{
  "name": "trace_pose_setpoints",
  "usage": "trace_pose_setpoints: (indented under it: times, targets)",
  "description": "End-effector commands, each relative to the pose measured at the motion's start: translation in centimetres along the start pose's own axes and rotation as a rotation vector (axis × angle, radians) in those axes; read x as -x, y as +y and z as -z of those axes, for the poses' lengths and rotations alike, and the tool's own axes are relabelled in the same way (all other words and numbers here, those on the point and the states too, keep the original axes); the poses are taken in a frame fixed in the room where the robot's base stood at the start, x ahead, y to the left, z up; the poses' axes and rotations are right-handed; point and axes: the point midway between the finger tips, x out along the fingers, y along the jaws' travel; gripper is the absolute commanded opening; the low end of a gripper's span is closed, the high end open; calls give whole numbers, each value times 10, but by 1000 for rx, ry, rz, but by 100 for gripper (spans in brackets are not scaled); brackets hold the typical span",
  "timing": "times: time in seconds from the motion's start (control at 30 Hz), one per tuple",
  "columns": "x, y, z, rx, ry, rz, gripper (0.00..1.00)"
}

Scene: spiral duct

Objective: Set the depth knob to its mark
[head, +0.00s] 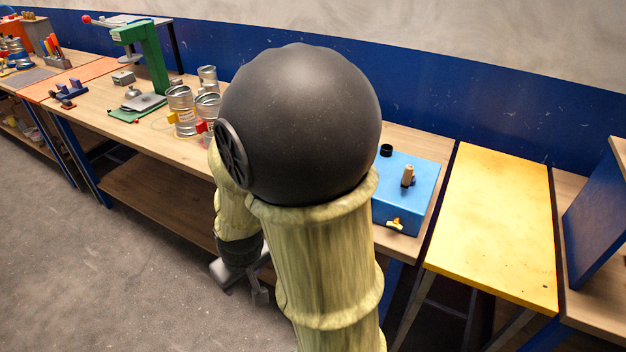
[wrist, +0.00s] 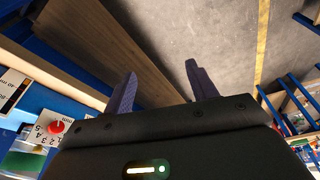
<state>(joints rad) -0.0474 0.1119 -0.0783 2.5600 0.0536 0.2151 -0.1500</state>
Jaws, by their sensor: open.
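A red knob (wrist: 57,127) sits on a white numbered dial plate (wrist: 42,130) at the lower left of the wrist view. Its pointer direction and any mark are too small to read. My gripper (wrist: 160,76) is open, with two dark purple fingers spread and nothing between them. The knob is to the left of the fingers and apart from them. In the head view my gripper (head: 258,287) hangs low in front of the bench, partly hidden by my arm. I cannot make out the red knob in the head view.
A wooden bench (head: 190,148) carries a green press (head: 150,62), several tins (head: 181,108) and a blue box (head: 408,180) with small tan fittings. A yellow table (head: 497,225) stands to the right. The grey floor (head: 120,270) in front is clear.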

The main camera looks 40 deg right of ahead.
Motion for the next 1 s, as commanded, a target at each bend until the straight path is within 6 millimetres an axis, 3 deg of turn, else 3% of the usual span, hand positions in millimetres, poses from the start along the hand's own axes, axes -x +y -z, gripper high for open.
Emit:
trace_pose_setpoints:
  times: [0.3, 0.53, 0.67, 0.8, 1.0]
  targets:
    - [-54, 48, 19, 261, 20, -185, 57]
    - [-72, 104, 22, 548, -19, -455, 57]
    - [-67, 138, 26, 751, -73, -641, 57]
    - [-48, 172, 35, 996, -158, -862, 57]
    - [-15, 197, 56, 1289, -284, -1124, 57]
